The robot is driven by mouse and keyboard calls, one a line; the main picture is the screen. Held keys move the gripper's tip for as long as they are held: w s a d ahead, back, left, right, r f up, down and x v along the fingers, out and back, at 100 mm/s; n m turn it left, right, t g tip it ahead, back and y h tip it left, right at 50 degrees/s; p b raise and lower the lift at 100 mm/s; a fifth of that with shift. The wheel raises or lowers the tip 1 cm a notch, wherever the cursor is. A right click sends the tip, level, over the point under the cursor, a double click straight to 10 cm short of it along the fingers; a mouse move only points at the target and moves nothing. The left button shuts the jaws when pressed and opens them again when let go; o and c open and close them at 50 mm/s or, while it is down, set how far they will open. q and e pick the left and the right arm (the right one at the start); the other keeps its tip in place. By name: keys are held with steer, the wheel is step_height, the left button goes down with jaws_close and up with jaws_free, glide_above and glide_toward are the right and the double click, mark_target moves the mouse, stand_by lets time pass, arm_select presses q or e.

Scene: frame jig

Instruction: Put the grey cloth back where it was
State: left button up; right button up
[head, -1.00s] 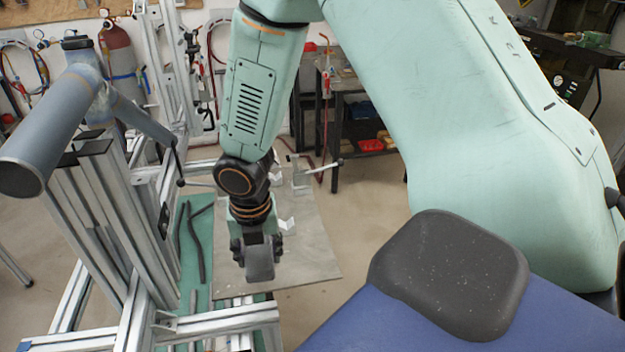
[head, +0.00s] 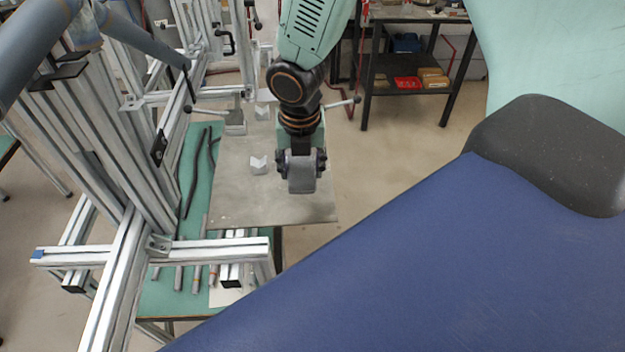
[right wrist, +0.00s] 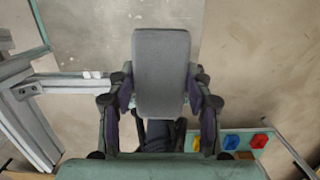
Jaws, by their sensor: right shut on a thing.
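The grey cloth (head: 302,181) shows as a compact grey pad with rounded edges. It is held between the fingers of my right gripper (head: 302,165), which is shut on it. In the head view the gripper points down over the right part of a grey metal plate (head: 250,208); I cannot tell how high the cloth is above it. In the right wrist view the cloth (right wrist: 162,75) stands out between the fingers and hides part of the surface behind it. My left gripper is not in view.
Aluminium frame profiles (head: 200,248) stand left and in front of the plate. A pale angled block (head: 259,165) sits on the plate, left of the gripper. Dark rods (head: 193,180) lie on the green tabletop (head: 160,298). The plate's front middle is clear.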

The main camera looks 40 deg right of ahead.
steer(key=shift+d, duration=0.1)
steer(key=b, duration=0.2)
glide_above(301, 205)
steer(key=f, duration=0.6)
steer(key=shift+w+a, duration=0.1)
steer(key=shift+a, duration=0.25)
steer(key=shift+f+b, duration=0.25)
steer(key=shift+b, duration=0.05)
steer(key=shift+s+d+f, duration=0.3)
steer(key=shift+f, duration=0.2)
step_height(301, 205, down, 2)
steer(key=shift+s+f+b, duration=0.1)
steer(key=shift+f+b, duration=0.05)
steer(key=shift+b, duration=0.8)
steer(key=shift+a+f, duration=0.15)
steer(key=shift+f, duration=0.05)
steer(key=shift+w, duration=0.35)
steer(key=shift+s+f, duration=0.2)
steer(key=shift+s, duration=0.15)
steer(key=o, duration=0.9)
steer(key=shift+f, duration=0.15)
steer(key=o, duration=0.3)
steer(key=shift+w+f, duration=0.2)
